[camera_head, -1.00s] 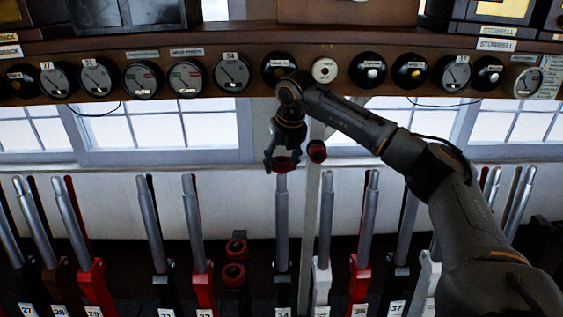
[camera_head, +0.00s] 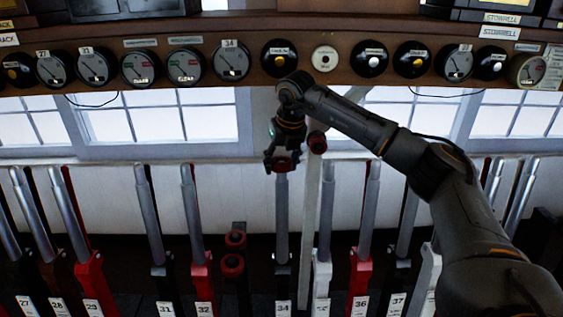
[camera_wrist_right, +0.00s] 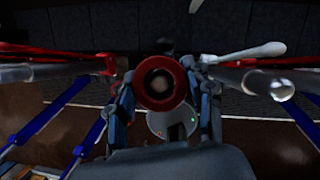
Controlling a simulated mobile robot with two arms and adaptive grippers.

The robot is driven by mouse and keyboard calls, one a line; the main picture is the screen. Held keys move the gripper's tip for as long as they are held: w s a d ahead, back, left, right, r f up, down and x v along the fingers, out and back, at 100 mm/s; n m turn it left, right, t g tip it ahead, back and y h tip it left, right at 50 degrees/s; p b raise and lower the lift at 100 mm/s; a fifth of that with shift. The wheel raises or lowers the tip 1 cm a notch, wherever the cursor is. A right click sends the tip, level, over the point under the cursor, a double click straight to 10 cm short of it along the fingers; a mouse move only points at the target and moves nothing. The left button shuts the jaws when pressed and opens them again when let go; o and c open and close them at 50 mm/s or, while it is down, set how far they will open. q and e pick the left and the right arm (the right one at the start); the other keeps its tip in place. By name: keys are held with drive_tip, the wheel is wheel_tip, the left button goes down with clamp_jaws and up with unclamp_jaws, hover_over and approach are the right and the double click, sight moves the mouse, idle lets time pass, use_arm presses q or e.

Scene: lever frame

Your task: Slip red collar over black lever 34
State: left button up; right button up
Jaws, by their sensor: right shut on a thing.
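My right gripper (camera_head: 282,160) is shut on a red collar (camera_head: 283,165) directly above the shaft of black lever 34 (camera_head: 282,215). The collar meets the lever's top end in the head view and hides its tip. In the right wrist view, the collar (camera_wrist_right: 160,105) is a thick red ring between the fingers of my right gripper (camera_wrist_right: 160,90). A round, paler end shows inside its hole, seemingly the lever top. How far the collar sits around the lever I cannot tell. My left gripper is not in view.
Lever 32 (camera_head: 193,215) stands to the left and a white-based lever (camera_head: 324,215) close to the right. Two red collars (camera_head: 233,252) sit stacked low between levers 32 and 34. Another dark red round piece (camera_head: 317,145) is beside my gripper. Gauges line the shelf (camera_head: 210,25) above.

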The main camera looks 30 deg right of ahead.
drive_tip(key=shift+s+a+f+b, duration=0.1)
drive_tip(key=shift+s+f+b, duration=0.05)
drive_tip(key=shift+f+b, duration=0.7)
drive_tip(key=shift+f, duration=0.1)
drive_tip(key=o, duration=1.2)
drive_tip(key=shift+o, duration=0.7)
drive_tip(key=shift+p+v, duration=2.65)
drive_tip(key=shift+v, duration=1.9)
